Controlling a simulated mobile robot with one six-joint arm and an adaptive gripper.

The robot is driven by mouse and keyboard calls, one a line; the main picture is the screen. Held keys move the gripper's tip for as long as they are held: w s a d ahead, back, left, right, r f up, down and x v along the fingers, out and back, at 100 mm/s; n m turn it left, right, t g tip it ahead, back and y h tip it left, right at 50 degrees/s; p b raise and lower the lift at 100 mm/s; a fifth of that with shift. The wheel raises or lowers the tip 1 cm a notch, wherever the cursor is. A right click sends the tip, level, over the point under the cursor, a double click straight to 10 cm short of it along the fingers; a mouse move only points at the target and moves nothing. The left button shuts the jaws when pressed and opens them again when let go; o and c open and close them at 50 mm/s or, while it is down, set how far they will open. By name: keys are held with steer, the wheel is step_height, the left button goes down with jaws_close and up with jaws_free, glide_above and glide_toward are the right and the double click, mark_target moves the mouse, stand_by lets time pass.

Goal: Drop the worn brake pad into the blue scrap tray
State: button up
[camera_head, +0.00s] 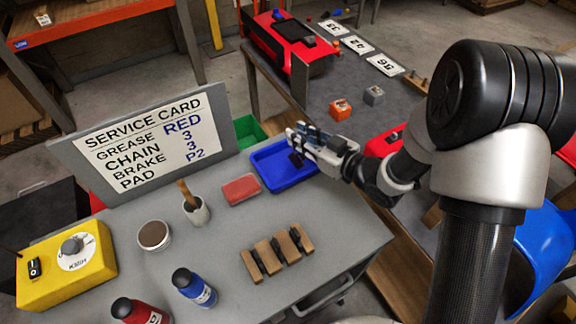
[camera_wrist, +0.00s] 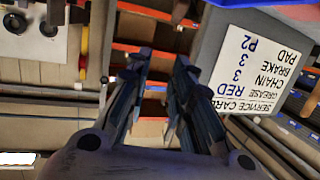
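The blue scrap tray (camera_head: 285,179) sits at the far right edge of the grey bench. My gripper (camera_head: 292,140) reaches in from the right, low over the tray, with its fingers pointing left. A small dark piece (camera_head: 296,159), possibly the worn brake pad, shows just below the fingertips against the tray; I cannot tell whether it lies in the tray or hangs above it. In the wrist view my gripper (camera_wrist: 161,62) is open, with a clear gap and nothing visible between the fingers. Several dark pads stand between wooden blocks (camera_head: 267,257) at the bench front.
A service card board (camera_head: 145,142) stands along the back left. A green tray (camera_head: 247,131) is behind the blue one. A red block (camera_head: 241,189), a brush cup (camera_head: 197,211), a round tin (camera_head: 154,235), red and blue bottles (camera_head: 195,286) and a yellow box (camera_head: 68,265) occupy the bench.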

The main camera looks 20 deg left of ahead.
steer(key=shift+o, duration=0.6)
steer(key=shift+s+d, duration=0.15)
steer(key=shift+d, duration=0.25)
steer(key=v, duration=1.1)
